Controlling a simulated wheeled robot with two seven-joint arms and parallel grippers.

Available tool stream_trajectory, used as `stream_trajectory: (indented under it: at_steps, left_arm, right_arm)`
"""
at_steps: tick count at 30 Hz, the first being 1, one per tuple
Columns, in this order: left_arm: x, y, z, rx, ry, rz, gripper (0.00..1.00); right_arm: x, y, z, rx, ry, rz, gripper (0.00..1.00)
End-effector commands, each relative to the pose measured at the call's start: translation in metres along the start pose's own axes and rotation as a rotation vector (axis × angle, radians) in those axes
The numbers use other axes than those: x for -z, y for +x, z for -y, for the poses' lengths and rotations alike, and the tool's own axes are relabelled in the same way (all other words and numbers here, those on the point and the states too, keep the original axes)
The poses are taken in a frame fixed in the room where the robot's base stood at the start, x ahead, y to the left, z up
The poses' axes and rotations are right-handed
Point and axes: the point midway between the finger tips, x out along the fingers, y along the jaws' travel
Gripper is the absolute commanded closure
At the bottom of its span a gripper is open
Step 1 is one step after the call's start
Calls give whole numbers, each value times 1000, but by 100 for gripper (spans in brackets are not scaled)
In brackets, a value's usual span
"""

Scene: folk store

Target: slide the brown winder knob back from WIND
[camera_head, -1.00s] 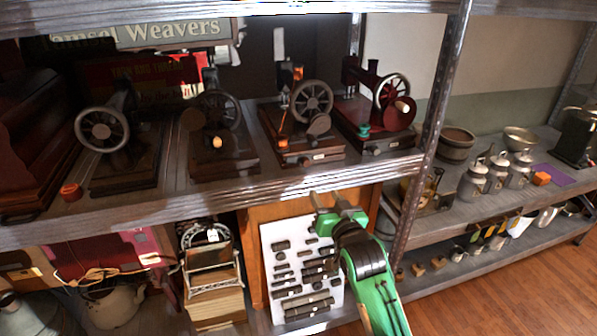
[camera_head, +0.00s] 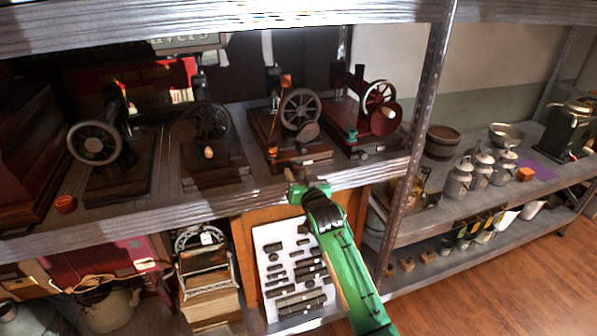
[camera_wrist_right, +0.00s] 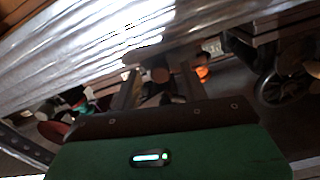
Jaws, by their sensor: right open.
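A small round brown knob (camera_wrist_right: 160,74) shows in the right wrist view, close to the gap between my right gripper's fingers (camera_wrist_right: 160,92). The fingers stand apart with nothing clearly held, and I cannot tell whether they touch the knob. In the head view the right gripper (camera_head: 294,180) is at the front edge of the upper shelf, below the sewing machine (camera_head: 292,130) with the orange spool. That machine's wooden base has a small pale label (camera_head: 308,162) on its front. The word WIND is not readable. My left gripper is not in view.
The metal shelf edge (camera_head: 230,198) runs close by the right gripper. A red sewing machine (camera_head: 372,112) stands to the right, before an upright post (camera_head: 415,150). A dark machine (camera_head: 210,135) is to the left. A white board (camera_head: 262,240) with dark pieces is below.

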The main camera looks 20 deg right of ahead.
Motion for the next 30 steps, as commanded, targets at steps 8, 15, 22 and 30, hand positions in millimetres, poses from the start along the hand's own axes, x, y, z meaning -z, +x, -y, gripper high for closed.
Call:
stream_trajectory:
  at_steps: [8, 15, 22, 30]
  left_arm:
    - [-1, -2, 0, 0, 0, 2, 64]
    - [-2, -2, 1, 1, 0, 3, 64]
    - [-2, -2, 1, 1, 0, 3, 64]
    - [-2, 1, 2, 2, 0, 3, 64]
  right_arm:
    - [0, 6, 0, 1, 0, -1, 56]
    - [0, 5, 0, 0, 0, -1, 77]
    - [0, 5, 0, 0, 0, 0, 100]
    - [-6, 6, 25, 2, 6, 0, 100]
